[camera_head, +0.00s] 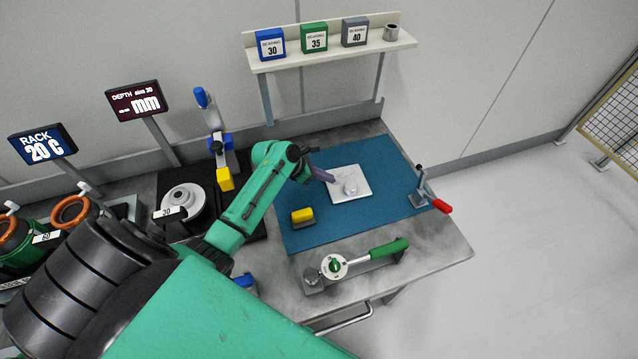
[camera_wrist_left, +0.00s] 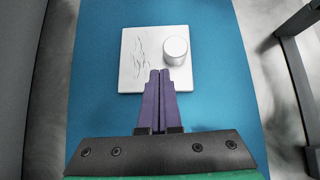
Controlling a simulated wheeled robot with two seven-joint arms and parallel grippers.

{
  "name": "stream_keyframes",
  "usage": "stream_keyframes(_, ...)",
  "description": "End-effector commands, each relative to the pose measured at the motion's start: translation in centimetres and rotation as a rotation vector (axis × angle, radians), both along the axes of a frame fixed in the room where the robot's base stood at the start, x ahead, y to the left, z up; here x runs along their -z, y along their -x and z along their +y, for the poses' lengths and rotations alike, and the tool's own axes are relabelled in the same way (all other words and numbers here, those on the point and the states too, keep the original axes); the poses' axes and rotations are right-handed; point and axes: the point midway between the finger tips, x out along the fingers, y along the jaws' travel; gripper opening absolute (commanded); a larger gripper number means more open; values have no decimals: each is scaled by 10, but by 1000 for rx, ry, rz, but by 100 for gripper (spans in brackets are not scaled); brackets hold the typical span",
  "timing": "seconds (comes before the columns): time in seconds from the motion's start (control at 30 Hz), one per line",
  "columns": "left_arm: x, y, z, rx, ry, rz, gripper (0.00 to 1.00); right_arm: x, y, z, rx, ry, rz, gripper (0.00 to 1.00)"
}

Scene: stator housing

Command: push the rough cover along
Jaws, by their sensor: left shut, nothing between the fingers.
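The rough cover appears to be the white square plate (camera_head: 357,193) with scratch-like marks and a short round piece (camera_head: 350,187) standing on it. It lies on the blue mat (camera_head: 390,165). In the left wrist view the plate (camera_wrist_left: 130,75) is ahead of the fingers, with the round piece (camera_wrist_left: 176,50) right of its middle. My left gripper (camera_head: 331,178) is shut and empty, its purple fingers at the plate's left side in the head view. In the left wrist view the fingertips (camera_wrist_left: 160,73) overlap the plate's near edge; I cannot tell whether they touch it. My right gripper is not in view.
A red-handled clamp (camera_head: 428,192) stands at the mat's right edge. A green-handled tool (camera_head: 365,255) lies along the front of the table. The mat around the plate is mostly clear.

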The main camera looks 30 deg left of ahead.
Motion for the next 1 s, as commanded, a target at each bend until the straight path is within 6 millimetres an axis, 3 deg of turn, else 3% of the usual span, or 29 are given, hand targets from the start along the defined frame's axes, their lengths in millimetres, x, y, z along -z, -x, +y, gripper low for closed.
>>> stream_keyframes(0.17,-2,29,26,-1,-3,2,0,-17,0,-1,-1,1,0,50)
stream_keyframes(0.3,35,26,23,-1,0,2,0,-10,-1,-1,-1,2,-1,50)
stream_keyframes(0.43,53,26,23,0,-1,1,0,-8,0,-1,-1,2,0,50)
stream_keyframes(0.83,50,18,16,0,-1,-1,0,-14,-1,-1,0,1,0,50)
stream_keyframes(1.0,57,0,12,-4,3,-4,0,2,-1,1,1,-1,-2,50)
